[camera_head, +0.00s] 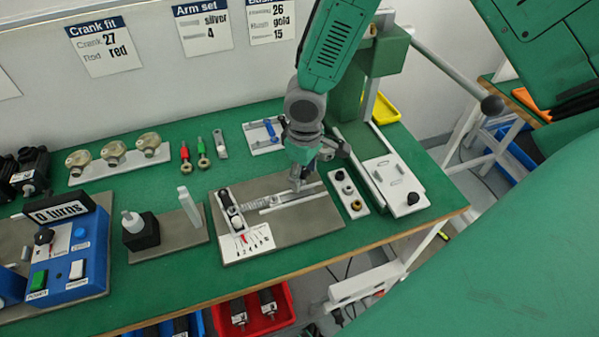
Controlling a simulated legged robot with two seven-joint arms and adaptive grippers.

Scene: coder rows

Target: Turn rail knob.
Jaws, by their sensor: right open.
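A grey base plate (315,228) on the green table carries a metal rail (292,202) and a white scale card (246,242). A small black-and-white part with a dark round top (237,223) sits at the rail's left end; I cannot tell whether it is the rail knob. My right gripper (297,184) points down over the back middle of the rail, its jaws open. The gripper hides part of the rail beneath it, and I cannot tell whether it touches anything there. My left gripper is not in view.
A small plate with rings (347,192) and a green press with a long lever (455,74) stand right of the rail. A white upright post (188,207) and a blue box with buttons (68,262) stand left. Open table lies in front of the base plate.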

